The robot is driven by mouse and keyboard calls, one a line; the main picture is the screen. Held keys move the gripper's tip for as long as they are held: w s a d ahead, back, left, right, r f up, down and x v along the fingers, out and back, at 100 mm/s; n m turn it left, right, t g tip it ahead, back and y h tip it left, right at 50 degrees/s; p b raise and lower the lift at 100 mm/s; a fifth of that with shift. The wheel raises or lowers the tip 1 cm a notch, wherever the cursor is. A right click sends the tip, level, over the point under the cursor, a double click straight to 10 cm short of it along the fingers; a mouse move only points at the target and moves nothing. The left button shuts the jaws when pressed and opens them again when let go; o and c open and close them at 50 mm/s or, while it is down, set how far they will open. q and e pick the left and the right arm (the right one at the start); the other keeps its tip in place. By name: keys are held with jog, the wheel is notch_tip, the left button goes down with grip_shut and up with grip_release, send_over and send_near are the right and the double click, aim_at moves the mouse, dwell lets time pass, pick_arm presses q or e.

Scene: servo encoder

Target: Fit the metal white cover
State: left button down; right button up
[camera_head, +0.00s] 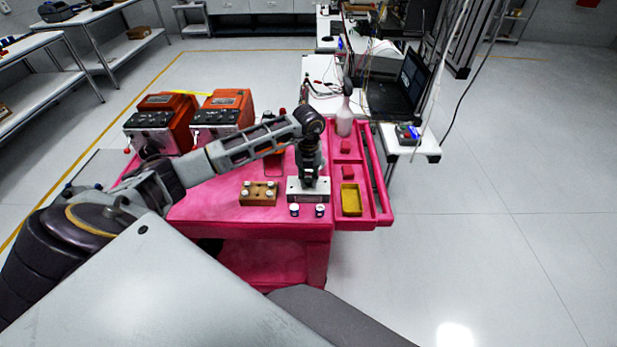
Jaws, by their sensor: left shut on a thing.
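My left gripper (309,178) points straight down over the pink cart and is shut on a white metal cover (297,196). The cover is a small box-like piece with a dark marking on its front face. I cannot tell whether it rests on the cart top or is held just above it. Two small cylinders with dark blue and white parts (294,210) (320,210) stand in front of the cover. My right gripper is not in view.
A wooden block (259,200) with several light pegs stands left of the cover. A pink tray (384,219) on the right holds a yellow box (351,200) and red blocks. A spray bottle (345,118) stands behind. Two orange machines (222,113) stand at the back left.

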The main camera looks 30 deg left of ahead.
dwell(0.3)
pick_arm(q)
jog(key=c, duration=1.2)
grip_release()
jog(key=shift+c, duration=0.2)
jog(key=shift+r, duration=0.1)
jog(key=shift+r+p, duration=0.45)
jog(key=shift+r, duration=0.65)
